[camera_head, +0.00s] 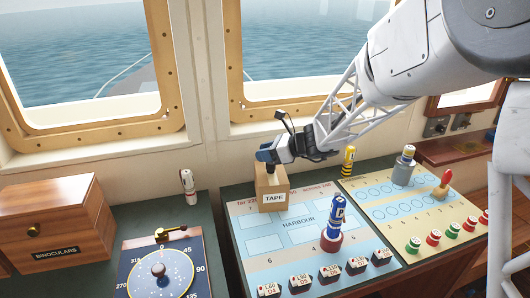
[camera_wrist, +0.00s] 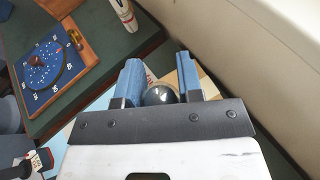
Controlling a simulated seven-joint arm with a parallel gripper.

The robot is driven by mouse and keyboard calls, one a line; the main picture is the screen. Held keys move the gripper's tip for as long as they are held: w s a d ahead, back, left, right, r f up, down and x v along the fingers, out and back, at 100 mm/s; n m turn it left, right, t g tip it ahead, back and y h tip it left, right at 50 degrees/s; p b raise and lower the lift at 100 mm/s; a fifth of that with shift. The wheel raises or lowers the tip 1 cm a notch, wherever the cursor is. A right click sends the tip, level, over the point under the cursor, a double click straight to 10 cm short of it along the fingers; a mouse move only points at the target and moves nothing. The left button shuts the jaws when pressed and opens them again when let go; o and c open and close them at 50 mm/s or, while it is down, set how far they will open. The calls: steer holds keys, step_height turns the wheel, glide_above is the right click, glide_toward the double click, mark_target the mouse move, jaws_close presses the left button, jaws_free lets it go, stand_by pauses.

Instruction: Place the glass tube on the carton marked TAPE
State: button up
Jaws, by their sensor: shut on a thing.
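My gripper (camera_head: 268,156) is right over the carton, pointing down. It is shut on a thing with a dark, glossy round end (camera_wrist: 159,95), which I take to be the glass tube. In the wrist view my gripper's blue fingers (camera_wrist: 157,84) stand either side of it. A small dark part shows below the fingers in the head view. I cannot tell whether it touches the carton, which shows partly behind the fingers in the wrist view (camera_wrist: 188,72).
A yellow-black striped piece (camera_head: 348,161) stands right of the carton. A white-and-red piece (camera_head: 188,187) stands left. The window wall is close behind.

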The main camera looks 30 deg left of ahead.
steer(key=o, duration=0.9)
steer(key=shift+f, duration=0.1)
steer(key=shift+r, duration=0.2)
steer(key=v, duration=1.2)
steer(key=shift+d+r, duration=0.1)
